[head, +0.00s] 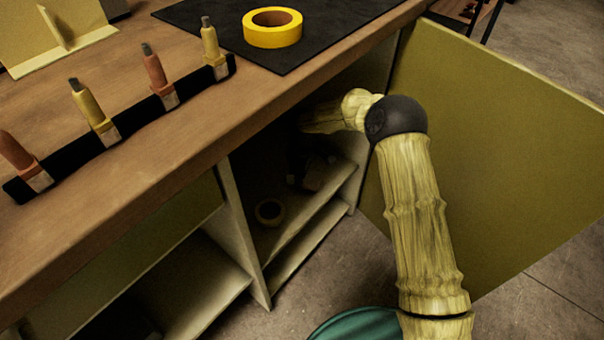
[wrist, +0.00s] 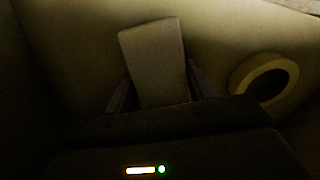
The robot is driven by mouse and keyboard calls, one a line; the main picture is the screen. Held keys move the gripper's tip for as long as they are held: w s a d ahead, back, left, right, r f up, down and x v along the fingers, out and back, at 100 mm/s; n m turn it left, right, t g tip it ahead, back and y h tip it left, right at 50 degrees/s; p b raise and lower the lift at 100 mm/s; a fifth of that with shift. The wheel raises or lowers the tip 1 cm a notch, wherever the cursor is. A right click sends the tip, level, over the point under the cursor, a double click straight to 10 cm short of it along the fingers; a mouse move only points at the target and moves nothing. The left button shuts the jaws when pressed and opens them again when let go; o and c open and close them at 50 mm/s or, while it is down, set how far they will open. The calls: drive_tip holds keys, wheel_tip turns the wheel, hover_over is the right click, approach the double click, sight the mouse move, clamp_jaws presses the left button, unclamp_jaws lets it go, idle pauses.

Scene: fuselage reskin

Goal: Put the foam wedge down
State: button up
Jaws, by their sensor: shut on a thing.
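The foam wedge (wrist: 155,58) shows in the wrist view as a pale, plain block between the two dark fingers. My gripper (wrist: 160,84) is shut on it, with a finger along each side. The wedge is in front of a dim, pale surface; I cannot tell whether it touches it. In the head view my arm reaches into the open cabinet (head: 246,210), and my gripper (head: 312,172) is a dark shape in shadow above a shelf. The wedge is hard to make out there.
A pale tape roll (wrist: 264,78) lies right of the wedge in the wrist view; it also shows on the cabinet shelf (head: 269,212). The cabinet door (head: 490,140) stands open at right.

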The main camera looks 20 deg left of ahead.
drive_tip(key=shift+f, duration=0.55)
drive_tip(key=o, duration=1.1)
drive_tip(key=shift+r+p, duration=1.9)
drive_tip(key=shift+r, duration=1.85)
